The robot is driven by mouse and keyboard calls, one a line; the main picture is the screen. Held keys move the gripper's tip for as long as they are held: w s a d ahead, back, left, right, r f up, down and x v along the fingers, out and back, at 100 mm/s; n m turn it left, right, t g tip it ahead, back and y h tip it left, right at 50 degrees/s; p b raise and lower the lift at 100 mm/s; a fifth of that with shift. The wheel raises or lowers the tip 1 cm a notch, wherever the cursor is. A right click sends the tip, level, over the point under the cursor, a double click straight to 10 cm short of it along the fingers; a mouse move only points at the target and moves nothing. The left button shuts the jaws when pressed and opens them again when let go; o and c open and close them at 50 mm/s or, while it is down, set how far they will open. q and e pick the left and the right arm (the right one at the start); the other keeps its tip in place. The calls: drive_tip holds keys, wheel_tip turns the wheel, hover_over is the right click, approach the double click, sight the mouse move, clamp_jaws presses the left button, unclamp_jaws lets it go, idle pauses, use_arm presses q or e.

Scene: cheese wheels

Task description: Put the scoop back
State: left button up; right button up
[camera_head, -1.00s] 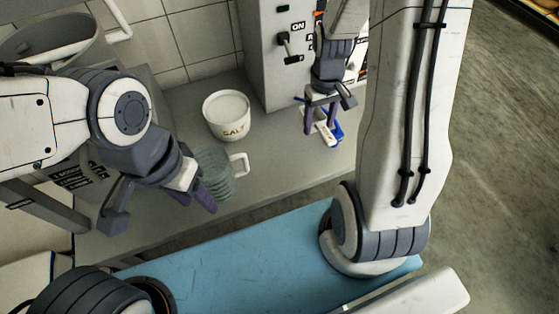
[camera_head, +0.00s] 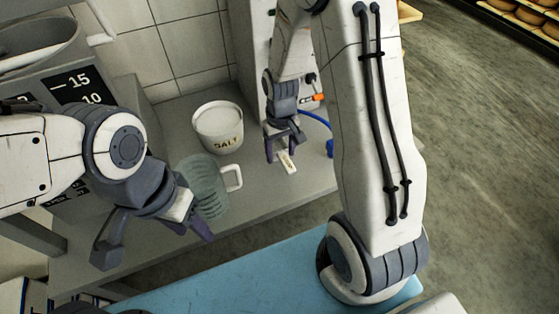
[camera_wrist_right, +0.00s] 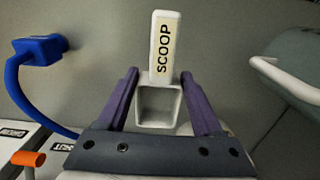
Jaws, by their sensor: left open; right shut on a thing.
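The scoop (camera_head: 287,162) is small and pale, with a handle labelled SCOOP in the right wrist view (camera_wrist_right: 162,45). My right gripper (camera_head: 283,150) is shut on the scoop; its purple fingers flank the hollow square bowl (camera_wrist_right: 158,105), and the handle points away from the wrist. The white SALT tub (camera_head: 218,128) stands upright on the counter, left of the right gripper and apart from it in the head view. My left gripper (camera_head: 155,228) is open and empty, in front of the greenish see-through jug (camera_head: 205,188).
The grey counter (camera_head: 262,198) is bare in front of the scoop. A blue fitting (camera_wrist_right: 40,48) with a curved blue hose lies beside the right gripper. A control panel with an orange-tipped part (camera_wrist_right: 28,158) stands close behind. A rounded vessel (camera_wrist_right: 300,65) is at the right wrist view's edge.

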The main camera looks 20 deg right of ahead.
drive_tip(key=shift+w+a+f, duration=0.1)
drive_tip(key=shift+a+f, duration=0.05)
drive_tip(key=shift+f, duration=0.05)
drive_tip(key=shift+f+b, duration=0.3)
drive_tip(key=shift+f, duration=1.6)
drive_tip(key=shift+f, duration=0.2)
drive_tip(key=o, duration=1.4)
drive_tip(key=shift+c, duration=0.2)
